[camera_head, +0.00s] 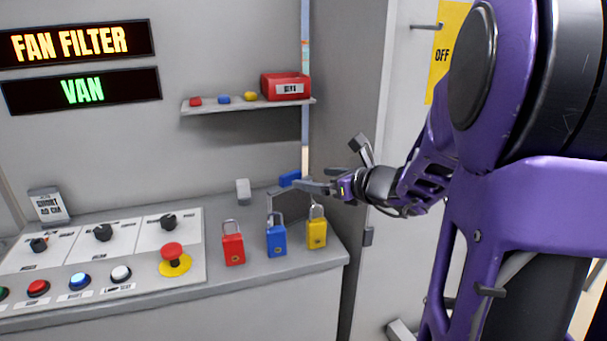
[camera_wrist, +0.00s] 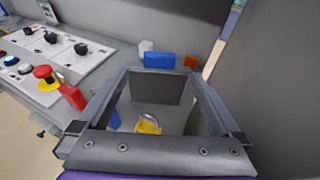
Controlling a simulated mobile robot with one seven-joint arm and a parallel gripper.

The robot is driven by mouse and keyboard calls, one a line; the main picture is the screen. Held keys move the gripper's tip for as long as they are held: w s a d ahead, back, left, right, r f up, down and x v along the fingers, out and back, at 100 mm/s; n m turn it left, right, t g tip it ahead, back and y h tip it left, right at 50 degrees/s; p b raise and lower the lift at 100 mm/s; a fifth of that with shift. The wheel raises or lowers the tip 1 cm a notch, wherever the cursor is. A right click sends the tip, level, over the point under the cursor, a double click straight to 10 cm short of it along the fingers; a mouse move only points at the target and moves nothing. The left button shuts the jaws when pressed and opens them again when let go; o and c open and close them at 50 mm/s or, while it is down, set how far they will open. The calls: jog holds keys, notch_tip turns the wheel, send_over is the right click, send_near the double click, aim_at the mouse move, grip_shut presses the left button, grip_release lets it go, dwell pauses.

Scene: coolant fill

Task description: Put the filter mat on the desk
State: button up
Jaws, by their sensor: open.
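A dark grey square panel, which looks like the filter mat (camera_head: 287,204), stands roughly upright on the desk (camera_head: 222,284) behind the padlocks. In the wrist view the mat (camera_wrist: 157,88) shows between my two spread fingers. My gripper (camera_head: 308,187) is open above the desk's right end, close to the mat's upper edge. I cannot tell whether a finger touches the mat. Part of the mat is hidden behind the blue and yellow padlocks in the head view.
Red (camera_head: 233,247), blue (camera_head: 276,240) and yellow (camera_head: 316,233) padlocks stand at the front right of the desk. A blue block (camera_wrist: 160,60) and a white block (camera_head: 242,187) are behind. A control panel (camera_head: 130,228) fills the left. A shelf (camera_head: 225,106) hangs above.

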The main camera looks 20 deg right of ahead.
jog(key=v, duration=0.4)
jog(key=shift+s, duration=0.1)
dwell(0.3)
